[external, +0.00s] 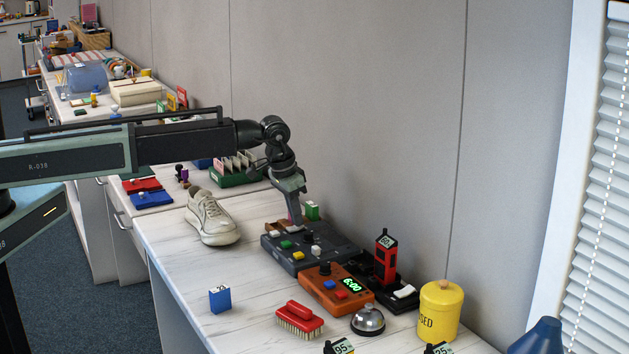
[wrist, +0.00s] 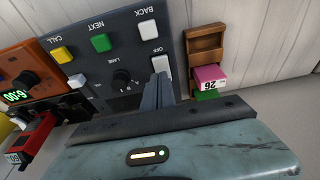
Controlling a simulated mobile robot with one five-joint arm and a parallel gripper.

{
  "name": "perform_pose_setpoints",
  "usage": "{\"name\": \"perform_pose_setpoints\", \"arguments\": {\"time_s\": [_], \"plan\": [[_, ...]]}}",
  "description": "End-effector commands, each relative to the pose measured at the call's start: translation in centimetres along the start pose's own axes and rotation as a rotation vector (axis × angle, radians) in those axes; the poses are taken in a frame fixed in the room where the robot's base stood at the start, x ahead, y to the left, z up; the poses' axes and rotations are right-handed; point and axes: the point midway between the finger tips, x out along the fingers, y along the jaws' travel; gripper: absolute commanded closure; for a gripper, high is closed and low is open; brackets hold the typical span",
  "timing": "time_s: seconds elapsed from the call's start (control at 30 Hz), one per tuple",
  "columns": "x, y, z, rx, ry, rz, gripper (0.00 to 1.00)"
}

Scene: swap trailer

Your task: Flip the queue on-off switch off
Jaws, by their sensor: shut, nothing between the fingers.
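A dark grey queue panel (external: 281,258) lies on the white bench; it also fills the upper left of the wrist view (wrist: 111,52). It carries white, green and yellow buttons marked BACK, NEXT and CALL, and a black LANE knob (wrist: 122,76). A white switch (wrist: 155,62) sits at the panel's right side beside the word OFF. Its lower part is hidden by my fingers, and I cannot tell which way it is tipped. My gripper (external: 297,227) is shut and empty, pointing down at the panel's far end. In the wrist view its fingertips (wrist: 160,77) are right at the switch; contact is unclear.
A wooden holder (wrist: 205,45) with a pink block (wrist: 210,72) numbered 26 stands close beside the panel. An orange clock (external: 336,291), a red lantern-shaped piece (external: 386,258), a bell (external: 368,320), a brush (external: 300,318) and a shoe (external: 212,218) stand around. The wall is close behind.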

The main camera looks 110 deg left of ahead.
Motion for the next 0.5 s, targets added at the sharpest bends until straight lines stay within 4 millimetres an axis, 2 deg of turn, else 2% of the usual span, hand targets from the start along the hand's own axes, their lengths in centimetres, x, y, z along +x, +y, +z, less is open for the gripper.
{"name": "perform_pose_setpoints", "arguments": {"time_s": [0.27, 0.5], "plan": [[-3.9, 0.0, -1.2, 0.000, 0.000, 0.000, 1.00], [-9.7, 0.0, -0.4, 0.000, 0.000, 0.000, 1.00]]}}
